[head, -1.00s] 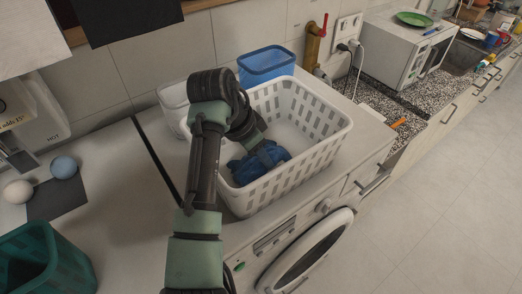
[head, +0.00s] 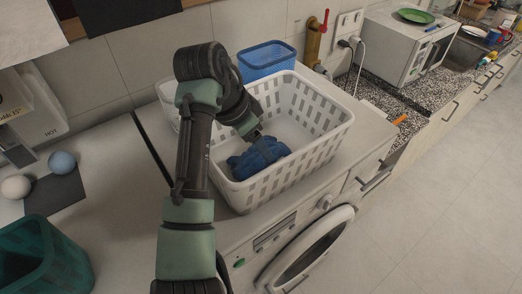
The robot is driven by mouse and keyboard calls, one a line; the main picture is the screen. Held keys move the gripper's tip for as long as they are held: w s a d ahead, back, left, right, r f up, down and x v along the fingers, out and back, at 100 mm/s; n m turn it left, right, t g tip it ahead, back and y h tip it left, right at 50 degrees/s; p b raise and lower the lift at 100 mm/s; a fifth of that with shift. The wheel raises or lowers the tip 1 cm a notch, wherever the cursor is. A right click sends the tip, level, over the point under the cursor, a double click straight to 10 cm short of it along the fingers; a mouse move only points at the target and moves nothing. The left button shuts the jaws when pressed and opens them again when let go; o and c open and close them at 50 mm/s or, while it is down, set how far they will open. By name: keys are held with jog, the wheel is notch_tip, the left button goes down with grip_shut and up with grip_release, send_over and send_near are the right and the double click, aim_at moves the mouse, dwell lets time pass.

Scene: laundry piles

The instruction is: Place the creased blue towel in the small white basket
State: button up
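A crumpled blue towel (head: 250,164) lies inside a large white slatted basket (head: 313,152) on the washing machine's top, towards the basket's left side. My gripper (head: 264,150) reaches down into this basket from the left, with its fingertips at the towel. The fingers are small and partly lost against the towel, so I cannot tell whether they grip it. A smaller white container (head: 170,98) stands behind my arm and is mostly hidden by it.
A blue basket (head: 267,60) stands behind the white one, by the wall. A teal basket (head: 45,262) is at the lower left. Two balls, one blue (head: 62,163) and one pale (head: 17,187), lie on the left counter with a dark cloth (head: 54,194). A microwave (head: 408,50) stands at the right.

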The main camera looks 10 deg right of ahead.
notch_tip(320, 180, up, 29)
jog(key=w+n+t+h, duration=0.25)
jog(key=n+t, duration=0.35)
jog(key=t, duration=0.8)
jog(key=s+a+r+n+t+y, duration=0.3)
jog(key=s+r+t, duration=0.3)
jog(key=s+r, duration=0.2)
jog(key=s+a+r+n+t+y, duration=0.3)
jog(key=s+a+r+n+t, duration=0.1)
jog(key=s, duration=0.6)
notch_tip(320, 180, up, 4)
jog(key=shift+a+f+n+t+b, duration=0.15)
jog(key=shift+a+n+t+b, duration=0.25)
jog(key=shift+a+t, duration=0.6)
jog(key=shift+a, duration=0.15)
